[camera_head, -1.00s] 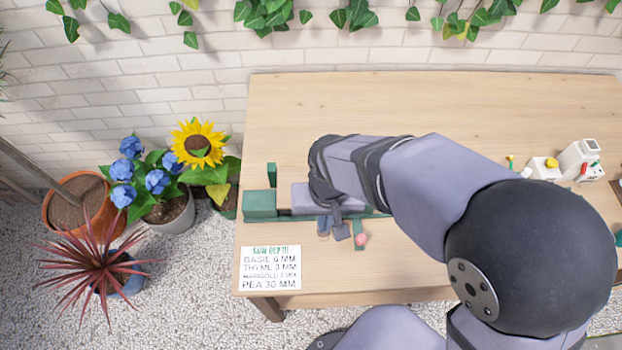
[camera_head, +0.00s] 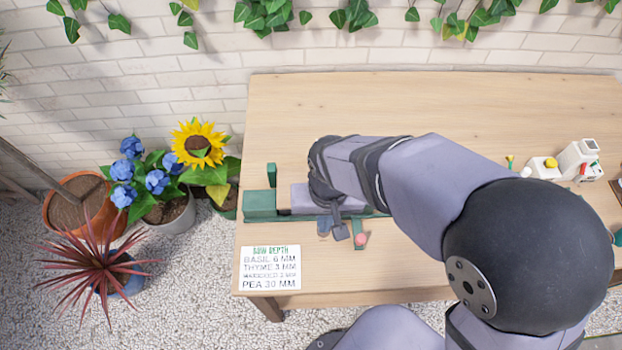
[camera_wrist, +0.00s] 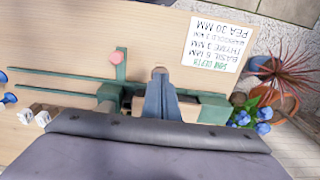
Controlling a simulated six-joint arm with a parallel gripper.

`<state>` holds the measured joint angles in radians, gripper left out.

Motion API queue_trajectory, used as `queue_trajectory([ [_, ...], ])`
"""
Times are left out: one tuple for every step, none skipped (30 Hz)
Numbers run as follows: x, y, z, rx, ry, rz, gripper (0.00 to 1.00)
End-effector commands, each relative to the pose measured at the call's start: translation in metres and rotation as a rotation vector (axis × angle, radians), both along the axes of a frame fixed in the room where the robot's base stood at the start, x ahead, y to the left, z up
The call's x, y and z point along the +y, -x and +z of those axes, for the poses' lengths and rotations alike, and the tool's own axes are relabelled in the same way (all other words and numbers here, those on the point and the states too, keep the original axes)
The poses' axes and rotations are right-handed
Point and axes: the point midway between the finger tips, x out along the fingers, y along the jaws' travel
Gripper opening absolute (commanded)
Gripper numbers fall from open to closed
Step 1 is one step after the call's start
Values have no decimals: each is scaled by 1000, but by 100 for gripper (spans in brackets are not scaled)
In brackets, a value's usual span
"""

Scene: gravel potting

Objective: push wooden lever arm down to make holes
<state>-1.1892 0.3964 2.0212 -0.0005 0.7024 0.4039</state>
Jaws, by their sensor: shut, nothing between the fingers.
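The green hole-making device lies along the left front of the table, with a green block (camera_head: 260,204) at its left end and a pink knob (camera_head: 361,239) at its front. The pink knob also shows in the wrist view (camera_wrist: 117,57), on a green arm. A wooden piece that looks like the lever arm (camera_wrist: 188,111) shows beside my fingers in the wrist view; most of it is hidden by my gripper. My gripper (camera_head: 333,232) is shut and empty, its fingers over the device, left of the knob. In the wrist view, the fingers (camera_wrist: 160,78) overlap the wood; contact is unclear.
A white sowing-depth card (camera_head: 270,268) lies at the table's front left corner. Small white and yellow items (camera_head: 545,167) stand at the right. The back of the table is clear. Potted flowers (camera_head: 170,180) and a red spiky plant (camera_head: 100,257) stand off the table's left edge.

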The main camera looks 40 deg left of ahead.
Motion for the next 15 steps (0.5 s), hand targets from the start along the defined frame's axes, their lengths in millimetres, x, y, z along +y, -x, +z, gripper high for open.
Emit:
queue_trajectory([
  [-8, 5, -14, 12, 25, 0, 0],
  [-8, 5, -13, 12, 25, 0, 0],
  [-8, 5, -11, 12, 25, 0, 0],
  [-8, 5, -9, 12, 25, 0, 0],
  [-8, 5, -7, 12, 25, 0, 0],
  [-8, 5, -4, 13, 25, 0, 0],
  [-8, 5, -1, 13, 25, 0, 0],
  [-8, 5, 1, 13, 25, 0, 0],
  [-9, 5, 5, 13, 27, 0, 0],
  [-9, 5, 8, 13, 27, 0, 0],
  [-9, 5, 12, 13, 27, 0, 0],
  [-9, 5, 16, 13, 27, 0, 0],
  [-9, 5, 19, 13, 27, 0, 0],
  [-9, 5, 22, 13, 27, 0, 0],
  [-8, 4, 26, 12, 26, 0, 0],
])
